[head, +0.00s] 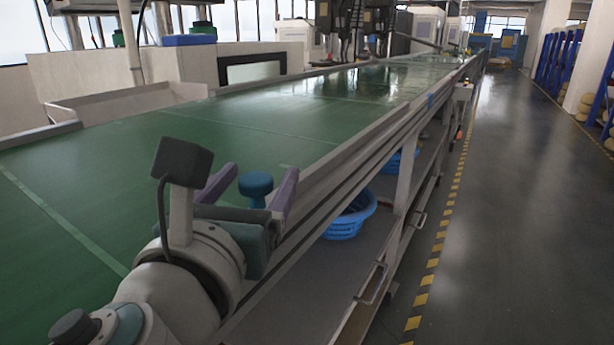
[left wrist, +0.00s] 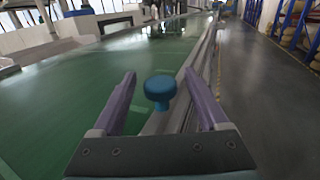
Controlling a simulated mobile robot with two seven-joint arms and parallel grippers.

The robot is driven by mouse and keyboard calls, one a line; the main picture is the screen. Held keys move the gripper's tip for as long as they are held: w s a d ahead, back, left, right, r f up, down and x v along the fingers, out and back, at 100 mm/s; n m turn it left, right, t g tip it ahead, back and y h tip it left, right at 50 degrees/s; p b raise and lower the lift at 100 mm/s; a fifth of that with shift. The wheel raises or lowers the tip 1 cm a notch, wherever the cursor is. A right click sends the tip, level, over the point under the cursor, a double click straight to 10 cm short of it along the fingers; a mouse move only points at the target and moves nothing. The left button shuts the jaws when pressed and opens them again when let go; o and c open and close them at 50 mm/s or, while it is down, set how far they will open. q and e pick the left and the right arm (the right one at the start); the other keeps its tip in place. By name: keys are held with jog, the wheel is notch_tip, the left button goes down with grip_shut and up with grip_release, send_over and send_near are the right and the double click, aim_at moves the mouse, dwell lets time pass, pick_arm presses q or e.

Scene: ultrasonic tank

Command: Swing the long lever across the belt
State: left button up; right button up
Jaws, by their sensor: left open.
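A teal knob (head: 256,184) with a round, flat top stands upright near the belt's right edge. It also shows in the left wrist view (left wrist: 160,89). A narrow neck shows under its cap; what lies below is hidden by my gripper in the head view, so I see no lever arm. My left gripper (head: 260,172) is open, with one purple finger on each side of the knob and visible gaps to it in the left wrist view (left wrist: 159,77). The green belt (head: 95,190) runs away beneath. My right gripper is not in view.
A metal side rail (head: 372,140) edges the belt on the right. Blue baskets (head: 350,216) sit on the shelf under it. Machines stand over the belt's far end. The near belt surface is clear, and the grey aisle floor (head: 520,220) on the right is free.

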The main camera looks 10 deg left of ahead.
pick_arm(q)
grip_shut()
dwell(0.6)
dwell(0.8)
